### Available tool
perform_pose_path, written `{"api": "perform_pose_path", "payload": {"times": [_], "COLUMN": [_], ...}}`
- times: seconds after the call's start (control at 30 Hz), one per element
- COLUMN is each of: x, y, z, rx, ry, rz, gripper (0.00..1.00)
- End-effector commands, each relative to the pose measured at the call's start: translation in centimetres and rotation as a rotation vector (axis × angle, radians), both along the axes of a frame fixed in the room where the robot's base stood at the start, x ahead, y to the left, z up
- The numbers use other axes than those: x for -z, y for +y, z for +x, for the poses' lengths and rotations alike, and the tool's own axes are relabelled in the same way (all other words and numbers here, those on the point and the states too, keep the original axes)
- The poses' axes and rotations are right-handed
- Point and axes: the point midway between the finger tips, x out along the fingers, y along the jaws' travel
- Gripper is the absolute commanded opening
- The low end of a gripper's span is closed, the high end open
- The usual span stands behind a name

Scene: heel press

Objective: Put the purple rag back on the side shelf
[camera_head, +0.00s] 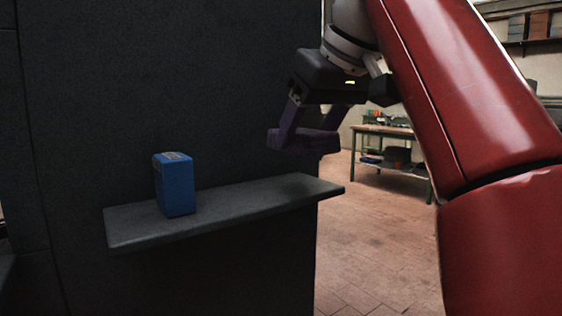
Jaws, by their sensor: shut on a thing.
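The side shelf (250,200) is a dark grey ledge on the dark wall panel, running from the left to the panel's right edge. My gripper (308,130) is above the right end of the shelf and is shut on the dark purple rag (302,141). The rag is a small flat bundle, held level between the fingers. A visible gap separates it from the shelf top below. The rag's far side is hidden, and shadow makes its exact grip hard to see.
A blue box (175,184) stands upright on the left half of the shelf. The shelf's right half is bare. The dark panel (120,90) rises behind the shelf. A green-legged workbench (385,128) stands far back on the right, with open tiled floor before it.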

Motion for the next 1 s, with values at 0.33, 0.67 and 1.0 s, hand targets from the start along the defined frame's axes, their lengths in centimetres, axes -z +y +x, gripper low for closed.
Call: {"api": "perform_pose_path", "payload": {"times": [0.33, 0.67, 1.0], "x": [-0.2, 2.0, 3.8], "y": [3.7, 3.5, 3.5], "z": [5.4, 5.1, 5.1], "rx": [-0.001, 0.002, 0.001], "ry": [0.001, 0.001, 0.001], "rz": [0.0, 0.0, -0.001], "gripper": [0.38, 0.38, 0.38]}}
